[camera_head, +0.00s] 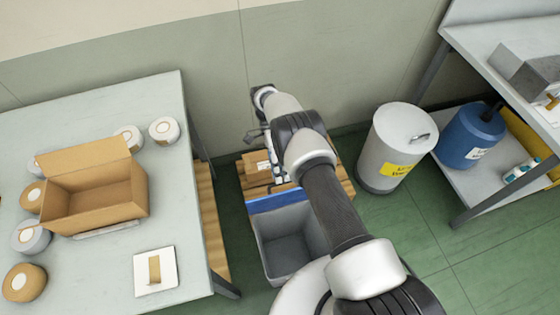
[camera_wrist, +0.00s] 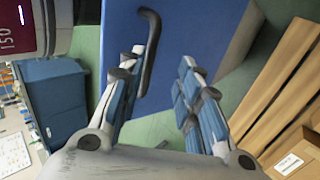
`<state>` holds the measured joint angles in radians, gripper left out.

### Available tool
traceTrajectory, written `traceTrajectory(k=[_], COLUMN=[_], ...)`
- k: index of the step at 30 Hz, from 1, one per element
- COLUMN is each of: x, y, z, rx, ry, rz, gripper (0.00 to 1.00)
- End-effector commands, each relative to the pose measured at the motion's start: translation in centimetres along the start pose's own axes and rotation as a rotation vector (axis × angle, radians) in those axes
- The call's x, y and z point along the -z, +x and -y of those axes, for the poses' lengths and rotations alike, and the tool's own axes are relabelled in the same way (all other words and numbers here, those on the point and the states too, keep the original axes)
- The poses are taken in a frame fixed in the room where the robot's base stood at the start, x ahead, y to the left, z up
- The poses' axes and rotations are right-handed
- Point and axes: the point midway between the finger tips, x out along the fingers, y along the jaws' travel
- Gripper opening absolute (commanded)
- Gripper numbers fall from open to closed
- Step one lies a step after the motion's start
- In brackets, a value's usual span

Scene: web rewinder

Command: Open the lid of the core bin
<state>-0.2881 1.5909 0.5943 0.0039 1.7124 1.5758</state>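The core bin (camera_head: 268,262) is a grey open-topped container on the floor, with its empty-looking interior visible. Its blue lid (camera_head: 275,202) stands raised along the bin's far edge. In the wrist view the blue lid (camera_wrist: 200,28) fills the upper middle, with a curved black handle (camera_wrist: 150,45) on its face. My gripper (camera_wrist: 164,68) is open, its blue-grey fingers spread apart. The handle shows close beside the left finger; I cannot tell whether they touch. In the head view my gripper (camera_head: 276,168) is beyond the lid, partly hidden by my arm.
A wooden pallet (camera_head: 344,178) with a carton (camera_head: 256,165) lies behind the bin. A table (camera_head: 100,270) with an open cardboard box (camera_head: 95,195) and several rolls stands left. A grey lidded drum (camera_head: 385,150) and a shelf (camera_head: 445,185) with a blue canister (camera_head: 468,135) stand right.

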Motion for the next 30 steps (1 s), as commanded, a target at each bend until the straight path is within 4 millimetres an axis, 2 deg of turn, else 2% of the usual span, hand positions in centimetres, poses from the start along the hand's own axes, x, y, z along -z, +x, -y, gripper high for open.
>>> traceTrajectory(k=[6, 12, 18, 30], x=[0.0, 0.0, 0.0, 0.0], y=[-3.6, -5.5, -6.1, -6.2], z=[-3.2, -5.3, -6.0, -6.0], rx=[0.001, -0.003, -0.005, -0.005], ry=[0.0, 0.0, -0.001, -0.001], rz=[0.0, 0.0, 0.0, 0.001], gripper=[0.3, 0.3, 0.3, 0.3])
